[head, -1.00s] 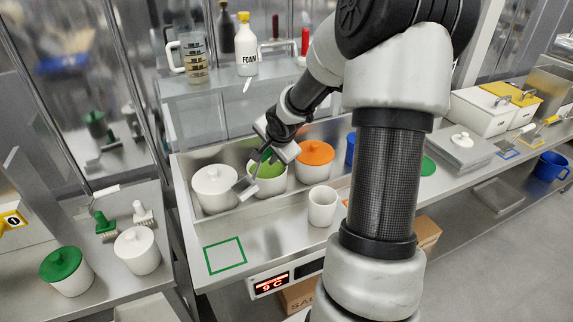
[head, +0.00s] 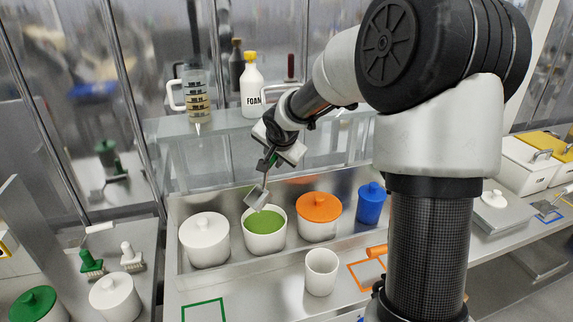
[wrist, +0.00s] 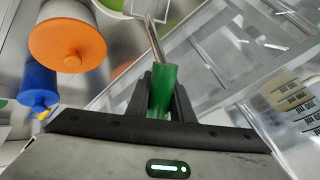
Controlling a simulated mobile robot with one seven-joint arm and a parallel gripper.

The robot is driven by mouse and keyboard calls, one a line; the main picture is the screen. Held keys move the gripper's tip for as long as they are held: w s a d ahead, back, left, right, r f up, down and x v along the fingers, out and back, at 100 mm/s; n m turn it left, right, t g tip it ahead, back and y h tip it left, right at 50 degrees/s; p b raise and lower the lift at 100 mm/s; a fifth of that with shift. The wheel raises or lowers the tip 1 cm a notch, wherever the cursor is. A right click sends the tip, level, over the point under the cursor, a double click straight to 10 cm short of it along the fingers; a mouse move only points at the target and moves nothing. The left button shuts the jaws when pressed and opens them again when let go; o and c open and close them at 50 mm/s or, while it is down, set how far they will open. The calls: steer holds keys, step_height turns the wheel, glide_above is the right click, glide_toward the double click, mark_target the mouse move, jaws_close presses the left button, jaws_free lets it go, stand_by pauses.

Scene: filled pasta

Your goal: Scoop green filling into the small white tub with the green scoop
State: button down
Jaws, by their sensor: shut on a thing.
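The green scoop has a green handle (wrist: 162,92) and a square metal head (head: 256,197). My gripper (head: 270,160) is shut on the handle, with one finger on each side of it in the wrist view. The metal head hangs over the left part of the open white container (head: 265,243) of green filling (head: 263,222). I cannot tell whether it touches the filling or what it holds. The small white tub (head: 321,273) stands upright in front and to the right of this container, outside the well. Its inside looks empty from here.
A white-lidded container (head: 204,240) stands left of the filling. An orange-lidded one (head: 319,218) and a blue one (head: 371,204) stand right. A raised shelf (head: 225,125) with bottles is behind. A green outline (head: 204,311) marks bare counter. An orange handle (head: 377,250) lies right of the tub.

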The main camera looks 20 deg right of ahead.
steer(key=shift+f+b, duration=5.6)
steer(key=shift+f, duration=0.3)
steer(key=shift+r, duration=0.1)
step_height(320, 180, up, 10)
steer(key=p, duration=0.8)
steer(key=shift+a+f, duration=0.1)
steer(key=shift+f, duration=0.1)
